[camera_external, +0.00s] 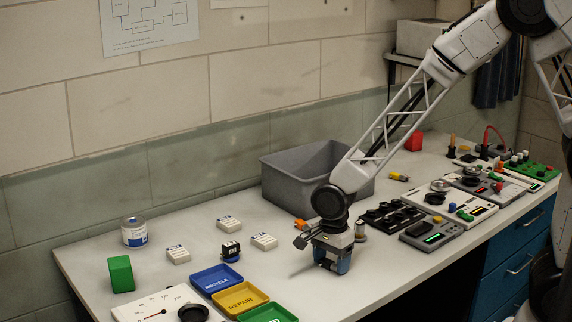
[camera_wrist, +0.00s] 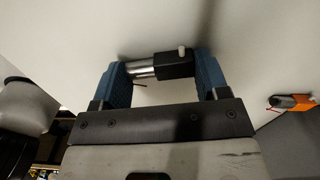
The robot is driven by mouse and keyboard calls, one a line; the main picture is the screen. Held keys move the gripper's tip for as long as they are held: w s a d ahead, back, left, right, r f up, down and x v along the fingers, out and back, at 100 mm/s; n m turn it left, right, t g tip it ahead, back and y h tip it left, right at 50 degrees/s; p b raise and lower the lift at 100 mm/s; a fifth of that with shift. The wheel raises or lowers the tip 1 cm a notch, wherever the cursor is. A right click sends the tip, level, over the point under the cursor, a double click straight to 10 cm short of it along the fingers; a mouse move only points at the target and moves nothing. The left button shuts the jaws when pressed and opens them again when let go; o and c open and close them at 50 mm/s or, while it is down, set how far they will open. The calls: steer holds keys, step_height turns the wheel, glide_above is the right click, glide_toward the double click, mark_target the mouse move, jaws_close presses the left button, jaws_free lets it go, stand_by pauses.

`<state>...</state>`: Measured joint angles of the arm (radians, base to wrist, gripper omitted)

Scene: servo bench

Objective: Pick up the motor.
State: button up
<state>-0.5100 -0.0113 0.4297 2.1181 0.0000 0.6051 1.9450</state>
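A small cylinder with a silver end and a black end (camera_wrist: 174,66), likely the motor, lies on the pale bench top in the wrist view. A small light-coloured stub shows on its black end. My gripper (camera_wrist: 163,75) has its two blue fingers wide apart, one at each end of this cylinder. The ends lie close to the fingers; I cannot tell whether they touch. In the external view my gripper (camera_external: 336,262) is low over the bench, in front of the grey bin, and hides the cylinder.
A grey bin (camera_external: 290,190) stands behind my gripper. An orange-and-grey part (camera_wrist: 292,102) lies to the right in the wrist view. Black holders (camera_external: 393,217) and control boards stand to the right. Blue, yellow and green trays (camera_external: 240,298) lie left, with clear bench between.

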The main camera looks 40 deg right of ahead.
mark_target(331, 262)
steer(key=shift+c, duration=1.2)
steer(key=shift+r, duration=0.1)
steer(key=shift+r, duration=0.65)
step_height(331, 262, up, 2)
steer(key=shift+r, duration=0.1)
steer(key=s+d, duration=0.2)
steer(key=s, duration=0.2)
steer(key=s+d+r, duration=0.1)
steer(key=s+d, duration=0.2)
steer(key=s, duration=0.2)
steer(key=s+d, duration=0.2)
steer(key=s, duration=0.3)
steer(key=shift+d+r, duration=0.15)
steer(key=shift+d, duration=0.15)
